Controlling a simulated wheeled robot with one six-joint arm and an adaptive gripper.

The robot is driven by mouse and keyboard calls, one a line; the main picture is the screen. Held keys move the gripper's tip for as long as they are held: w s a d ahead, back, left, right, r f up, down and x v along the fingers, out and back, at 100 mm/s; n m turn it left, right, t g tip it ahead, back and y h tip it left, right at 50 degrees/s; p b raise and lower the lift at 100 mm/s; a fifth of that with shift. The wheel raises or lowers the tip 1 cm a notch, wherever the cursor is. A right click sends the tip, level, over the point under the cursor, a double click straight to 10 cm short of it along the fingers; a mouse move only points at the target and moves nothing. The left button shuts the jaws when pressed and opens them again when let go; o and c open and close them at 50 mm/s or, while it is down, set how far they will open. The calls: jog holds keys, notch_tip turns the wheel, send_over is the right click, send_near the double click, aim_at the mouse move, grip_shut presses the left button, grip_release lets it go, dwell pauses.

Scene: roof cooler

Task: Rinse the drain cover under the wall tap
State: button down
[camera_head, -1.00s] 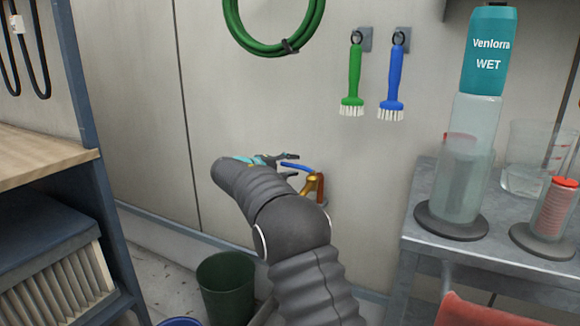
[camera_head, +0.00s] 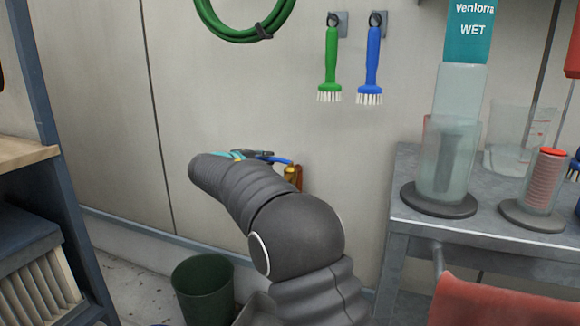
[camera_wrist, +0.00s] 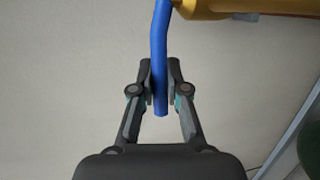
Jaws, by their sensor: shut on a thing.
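The wall tap (camera_head: 292,174) is brass, low on the pale wall, partly hidden behind my arm. Its blue lever (camera_head: 282,161) points left towards my gripper (camera_head: 264,155). In the wrist view my gripper (camera_wrist: 160,92) is shut on the blue lever (camera_wrist: 158,50), with a finger on each side and the lever's free end between them. The brass tap body (camera_wrist: 235,8) fills the top right there. No water shows. I cannot see the drain cover in either view.
A dark green bin (camera_head: 203,288) stands on the floor below the tap. A metal table (camera_head: 405,190) with glass cylinders is at the right. A green brush (camera_head: 330,60), a blue brush (camera_head: 372,60) and a coiled green hose (camera_head: 245,32) hang above. A shelf (camera_head: 30,150) stands at the left.

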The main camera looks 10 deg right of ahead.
dwell(0.3)
jog(key=c, duration=1.2)
grip_release()
jog(key=shift+a, duration=0.1)
jog(key=shift+o, duration=0.2)
jog(key=shift+s, duration=0.1)
jog(key=v, duration=1.2)
